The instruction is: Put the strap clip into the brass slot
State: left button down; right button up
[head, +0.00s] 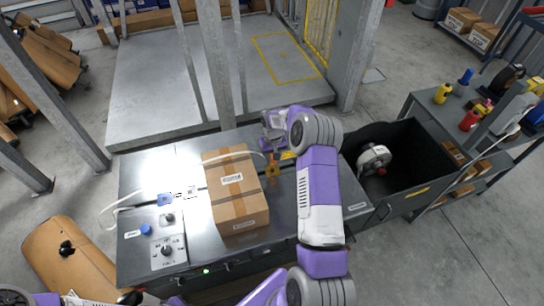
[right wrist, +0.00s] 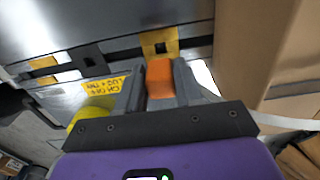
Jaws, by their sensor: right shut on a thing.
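My right gripper (head: 272,152) is beside the far right corner of the cardboard box, low over the table. In the right wrist view its fingers (right wrist: 160,88) are shut on the orange strap clip (right wrist: 159,76). The brass slot (right wrist: 160,42), a brass plate with a dark square hole, lies just ahead of the clip and nearly in line with it. The clip's far end appears close to the plate's lower edge; I cannot tell whether they touch. A second brass piece (right wrist: 43,66) with a dark square beside it lies farther left. My left gripper is out of view.
The cardboard box (head: 236,188) stands on the grey table (head: 138,185), left of my right gripper. A white strap (head: 140,197) runs across the table and over the box. A control panel (head: 166,252) is at front left. A black bin (head: 412,170) with a muffler part stands right.

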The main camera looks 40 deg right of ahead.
aim_at(273, 163)
jog(key=shift+f, duration=0.15)
jog(key=shift+f+b, duration=1.75)
jog(key=shift+f, duration=0.5)
dwell(0.8)
jog(key=shift+f+b, duration=0.45)
jog(key=shift+b, duration=0.1)
jog(key=o, duration=1.1)
jog(key=shift+c, duration=0.2)
notch_tip(273, 163, up, 8)
jog(key=shift+f+p, duration=0.2)
jog(key=shift+p, duration=0.6)
